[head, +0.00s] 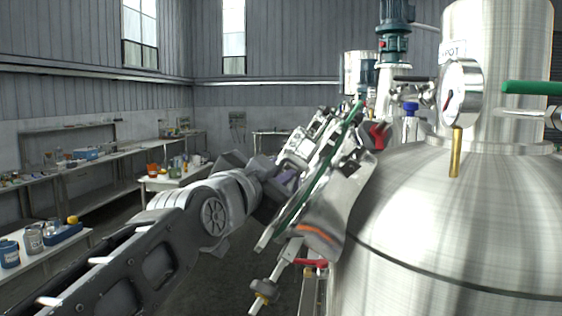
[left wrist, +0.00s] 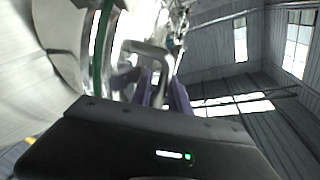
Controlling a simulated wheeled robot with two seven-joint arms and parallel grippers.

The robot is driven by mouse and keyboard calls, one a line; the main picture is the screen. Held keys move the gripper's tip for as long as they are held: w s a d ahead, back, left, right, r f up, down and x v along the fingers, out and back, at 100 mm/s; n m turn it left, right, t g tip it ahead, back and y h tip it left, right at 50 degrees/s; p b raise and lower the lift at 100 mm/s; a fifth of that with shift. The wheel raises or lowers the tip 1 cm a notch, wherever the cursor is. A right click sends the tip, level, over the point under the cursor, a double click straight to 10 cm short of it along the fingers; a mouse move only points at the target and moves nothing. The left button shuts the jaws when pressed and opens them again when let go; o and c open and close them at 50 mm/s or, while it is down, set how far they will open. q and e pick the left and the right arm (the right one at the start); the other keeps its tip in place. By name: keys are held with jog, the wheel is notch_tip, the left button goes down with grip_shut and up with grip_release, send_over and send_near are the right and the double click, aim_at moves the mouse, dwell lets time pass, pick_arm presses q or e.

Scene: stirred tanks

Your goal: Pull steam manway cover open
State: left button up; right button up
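The steam manway cover (head: 322,165) is a metal disc seen almost edge-on at the left side of the big steel tank (head: 450,220). A green gasket ring runs along it, beside the short manway neck (head: 338,200). The green ring also shows in the left wrist view (left wrist: 97,60). My left gripper (head: 285,183) is at the outer face of the cover. In the left wrist view its purple fingers (left wrist: 162,95) stand on both sides of the grey cover handle (left wrist: 150,52) and appear shut on it. The contact is partly hidden. My right gripper is not in view.
A red-handled valve (head: 312,263) is below the manway. A pressure gauge (head: 461,93) and green-handled valve (head: 530,88) are on the tank top. Benches with cans and jars (head: 65,180) line the left side. The floor left of the tank looks clear.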

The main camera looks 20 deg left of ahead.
pick_arm(q)
jog(key=shift+w, duration=0.75)
grip_shut()
dwell(0.9)
